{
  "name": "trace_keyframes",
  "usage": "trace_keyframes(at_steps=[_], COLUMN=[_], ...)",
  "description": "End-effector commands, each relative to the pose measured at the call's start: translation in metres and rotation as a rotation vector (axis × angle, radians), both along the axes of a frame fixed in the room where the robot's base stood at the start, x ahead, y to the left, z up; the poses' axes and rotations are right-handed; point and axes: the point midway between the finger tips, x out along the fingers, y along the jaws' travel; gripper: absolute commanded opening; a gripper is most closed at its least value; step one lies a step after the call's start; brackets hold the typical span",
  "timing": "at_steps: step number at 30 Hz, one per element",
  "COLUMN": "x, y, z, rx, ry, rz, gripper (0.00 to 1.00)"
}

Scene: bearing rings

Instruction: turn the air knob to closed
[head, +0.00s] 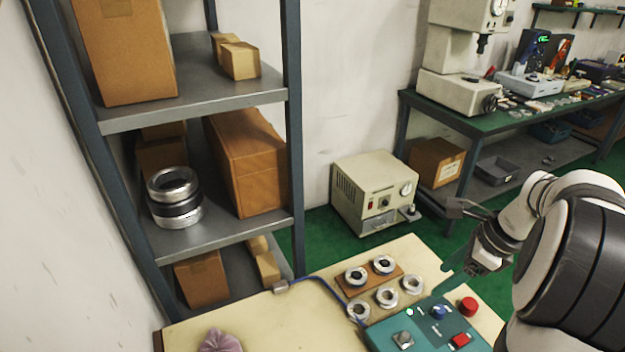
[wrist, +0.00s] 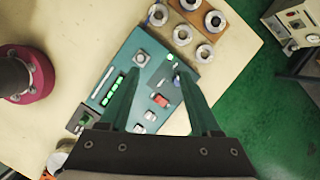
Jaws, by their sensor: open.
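A teal control box (head: 385,338) stands at the front right of the bench in the head view. It carries a blue knob (head: 438,313), a red mushroom button (head: 468,305), a red switch (head: 461,339) and a grey square control (head: 403,338). The labels are too small to read, so I cannot tell which control is the air knob. My gripper (head: 450,280) is above the box's back edge, apart from it. In the wrist view my gripper (wrist: 158,72) is open and empty, its teal fingers spread over the box (wrist: 122,62). The right finger hides part of the box.
Several bearing rings (head: 386,298) lie behind the box, some on a brown board (head: 372,284). A blue cable (head: 318,279) runs across the bench (head: 260,325). A purple cloth (head: 220,342) lies at the front left. A shelf rack (head: 215,240) stands behind on the left.

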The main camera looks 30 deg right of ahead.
Motion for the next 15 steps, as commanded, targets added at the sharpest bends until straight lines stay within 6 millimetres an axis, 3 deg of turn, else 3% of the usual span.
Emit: trace_keyframes(at_steps=[1,2,5,10,15], x=[-0.018,-0.027,-0.045,-0.038,-0.019], y=[-0.034,-0.05,-0.077,-0.077,-0.07], z=[-0.01,-0.015,-0.024,-0.049,-0.097], rx=[0.03,0.044,0.07,0.076,0.076], ry=[-0.002,-0.002,-0.008,-0.006,-0.006], rz=[-0.15,-0.222,-0.358,-0.377,-0.373], gripper=[0.64,0.64,0.64,0.64,0.64])
